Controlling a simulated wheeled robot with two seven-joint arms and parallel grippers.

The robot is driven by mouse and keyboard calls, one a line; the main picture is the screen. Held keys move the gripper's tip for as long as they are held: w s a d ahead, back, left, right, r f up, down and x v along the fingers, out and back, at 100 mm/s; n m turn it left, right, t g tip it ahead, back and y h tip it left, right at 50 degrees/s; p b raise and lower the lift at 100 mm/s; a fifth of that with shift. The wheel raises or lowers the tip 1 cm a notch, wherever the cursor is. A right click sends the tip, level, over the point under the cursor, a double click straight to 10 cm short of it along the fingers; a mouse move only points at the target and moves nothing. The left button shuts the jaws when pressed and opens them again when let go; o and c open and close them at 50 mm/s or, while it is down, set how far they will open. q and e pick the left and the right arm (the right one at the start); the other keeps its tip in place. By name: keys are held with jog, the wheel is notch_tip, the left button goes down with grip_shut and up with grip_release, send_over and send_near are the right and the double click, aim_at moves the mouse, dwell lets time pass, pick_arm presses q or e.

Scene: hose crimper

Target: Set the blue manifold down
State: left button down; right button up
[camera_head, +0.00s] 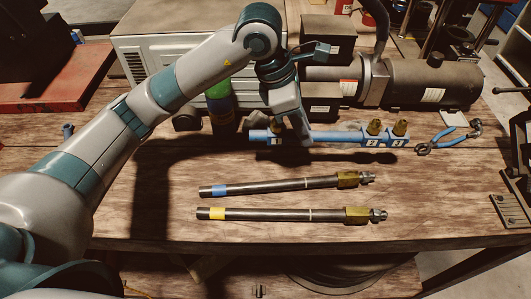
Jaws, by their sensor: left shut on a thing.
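The blue manifold (335,137) is a long blue bar with brass fittings standing up on its right part. My left gripper (299,141) comes down from above and is shut on the manifold left of its middle. The manifold lies level across the picture, with a dark shadow below it on the wooden bench (160,200). I cannot tell for sure whether it touches the bench or hangs just above it. My right gripper is not in view.
Two dark hoses with brass ends, one blue-banded (280,185) and one yellow-banded (280,214), lie in front. The front left bench is clear.

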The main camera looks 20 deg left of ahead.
pick_arm(q)
jog(key=a+f+p, duration=0.1)
jog(key=a, duration=0.1)
jog(key=s+a+f+p, duration=0.1)
jog(key=a+f, duration=0.1)
jog(key=a, duration=0.1)
jog(key=s+a+f+p, duration=0.1)
jog(key=a, duration=0.2)
jog(key=shift+s+f, duration=0.15)
jog(key=shift+f, duration=0.1)
jog(key=shift+s+a+f+p, duration=0.15)
jog(key=shift+a+f+p, duration=0.15)
jog(key=shift+a+f, duration=0.15)
jog(key=shift+f+p, duration=0.9)
jog(key=shift+f, duration=1.1)
jog(key=c, duration=1.6)
grip_release()
